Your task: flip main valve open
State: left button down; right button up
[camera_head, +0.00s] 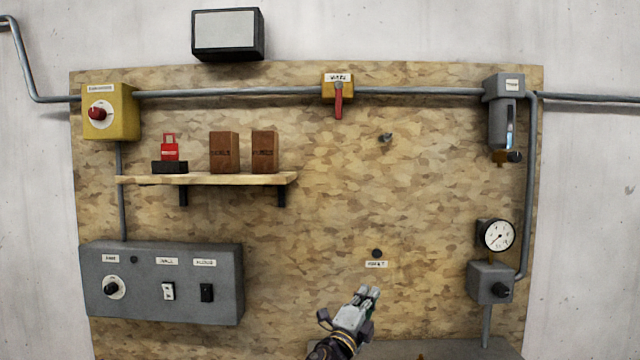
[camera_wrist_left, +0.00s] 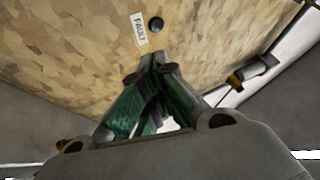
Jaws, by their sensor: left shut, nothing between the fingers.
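The main valve (camera_head: 337,86) is a yellow block on the grey pipe near the top middle of the board. Its red lever (camera_head: 338,101) hangs straight down, across the pipe. A small label sits on the block. My left gripper (camera_head: 369,292) is low in the head view, well below the valve and just under a round black button. Its fingers are shut with nothing between them. In the left wrist view the shut fingers (camera_wrist_left: 155,62) point toward the board near the label reading FAULT. The valve is not in the wrist view. My right gripper is not in view.
The board carries a yellow box (camera_head: 110,112) with a red knob, a wooden shelf (camera_head: 205,179) with blocks and a red padlock-like item, a grey switch panel (camera_head: 160,285), a filter unit (camera_head: 503,115) and a gauge (camera_head: 496,235). A peg (camera_head: 385,137) sticks out right of the lever.

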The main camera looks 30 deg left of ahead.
pick_arm(q)
jog(key=s+d+r+m+g+h, duration=0.2)
jog(key=r+m+h, duration=0.4)
jog(key=r+m, duration=0.55)
jog(key=s+d+r+m+g+h, duration=0.1)
jog(key=s+r+m+g+h, duration=0.1)
jog(key=r+m+h, duration=0.7)
jog(key=s+d+r+m+g+h, duration=0.2)
jog(key=r+m+g+h, duration=0.1)
jog(key=r+m, duration=1.05)
jog(key=s+a+r+m+t+y, duration=0.1)
jog(key=s+a+r+y, duration=0.2)
jog(key=a, duration=0.4)
jog(key=s+a+r+m+t+y, duration=0.1)
jog(key=s+a+r+m+y, duration=0.1)
jog(key=a+r+y, duration=0.4)
jog(key=s+a+r+m+t+y, duration=0.1)
jog(key=s+a+r+y, duration=0.3)
jog(key=a, duration=0.6)
jog(key=shift+s+a+r+m+y+p, duration=0.15)
jog(key=shift+a+r+m+y+p, duration=0.15)
jog(key=shift+r+m, duration=0.15)
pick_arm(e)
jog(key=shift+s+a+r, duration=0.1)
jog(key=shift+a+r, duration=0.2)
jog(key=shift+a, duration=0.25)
pick_arm(q)
jog(key=shift+d, duration=0.1)
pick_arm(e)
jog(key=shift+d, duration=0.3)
